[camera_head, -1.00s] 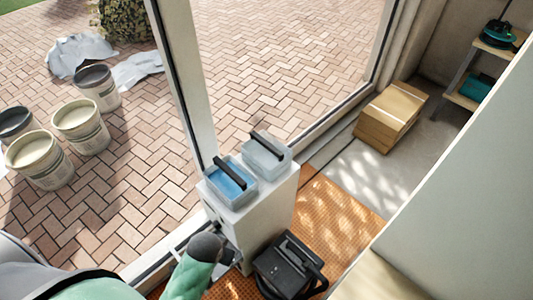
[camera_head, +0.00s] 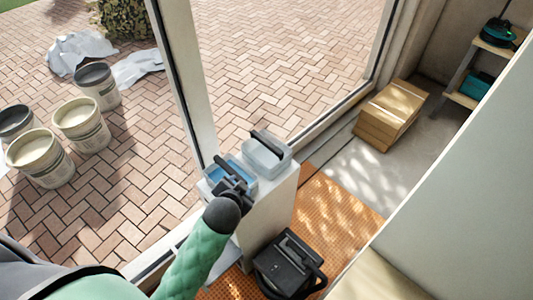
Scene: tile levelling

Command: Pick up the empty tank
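Two small tanks with black top handles stand side by side on a white pedestal (camera_head: 270,208). The right tank (camera_head: 262,158) is pale and clear, with no blue water visible in it. The left tank (camera_head: 213,172) holds blue water and is partly hidden by my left gripper (camera_head: 232,172). That gripper is dark, at the end of my green-sleeved arm, and sits over the left tank near its handle, left of the clear tank. Its fingers blend with the black handle, so their opening and any contact are unclear. My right gripper is out of view.
A black case (camera_head: 288,264) stands on the orange mat (camera_head: 335,205) beside the pedestal. A window frame post (camera_head: 188,80) rises just behind the tanks. A pale wall or panel (camera_head: 460,190) bounds the right side. Cardboard boxes (camera_head: 391,113) lie farther back, and buckets (camera_head: 82,124) stand outside.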

